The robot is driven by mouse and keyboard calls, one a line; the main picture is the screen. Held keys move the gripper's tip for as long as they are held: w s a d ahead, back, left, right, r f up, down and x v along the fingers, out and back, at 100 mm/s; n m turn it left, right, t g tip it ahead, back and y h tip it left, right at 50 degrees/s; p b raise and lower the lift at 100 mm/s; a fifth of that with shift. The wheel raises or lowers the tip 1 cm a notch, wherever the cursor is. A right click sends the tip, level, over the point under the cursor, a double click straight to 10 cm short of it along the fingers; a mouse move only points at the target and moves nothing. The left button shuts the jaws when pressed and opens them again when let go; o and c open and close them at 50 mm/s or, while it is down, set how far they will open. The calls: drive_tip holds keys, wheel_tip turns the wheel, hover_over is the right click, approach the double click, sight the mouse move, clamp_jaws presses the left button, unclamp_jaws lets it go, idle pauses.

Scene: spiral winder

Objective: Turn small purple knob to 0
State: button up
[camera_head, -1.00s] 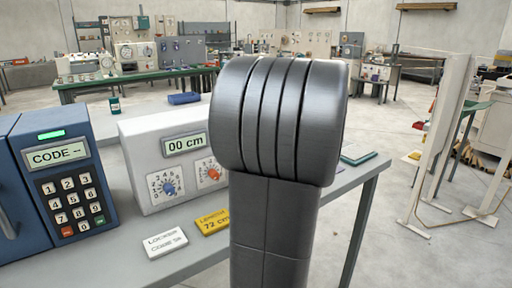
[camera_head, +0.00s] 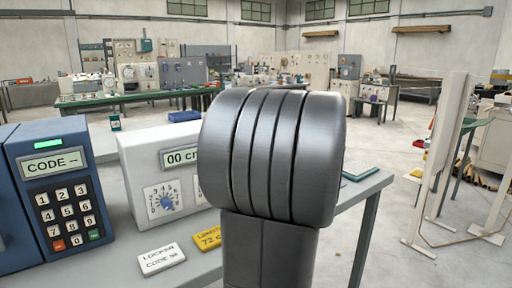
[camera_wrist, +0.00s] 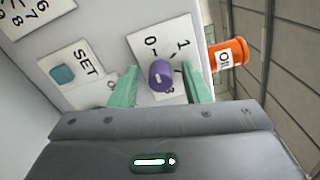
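The small purple knob (camera_wrist: 161,75) sits on a white plate (camera_wrist: 146,43) marked 0 and 1 in the wrist view. A pale mark shows on the knob, but I cannot tell for sure which number it points to. My gripper (camera_wrist: 160,69) has its two green fingers on either side of the knob, with visible gaps between them and it. In the head view the knob and my fingers are hidden behind my arm. The white winder box (camera_head: 140,150) shows a display (camera_head: 181,157) starting "00" and a dial with a blue knob (camera_head: 167,203).
A teal SET button (camera_wrist: 62,74) lies left of the knob, and an orange OIL can (camera_wrist: 228,53) is close by my right finger. A blue keypad box (camera_head: 40,146) reads CODE. A white card (camera_head: 161,260) and a yellow card (camera_head: 207,239) lie on the table.

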drive_tip(key=v, duration=1.3)
drive_tip(key=shift+s+d+p, duration=0.25)
drive_tip(key=shift+s+p, duration=0.05)
drive_tip(key=shift+s, duration=0.05)
drive_tip(key=x, duration=1.4)
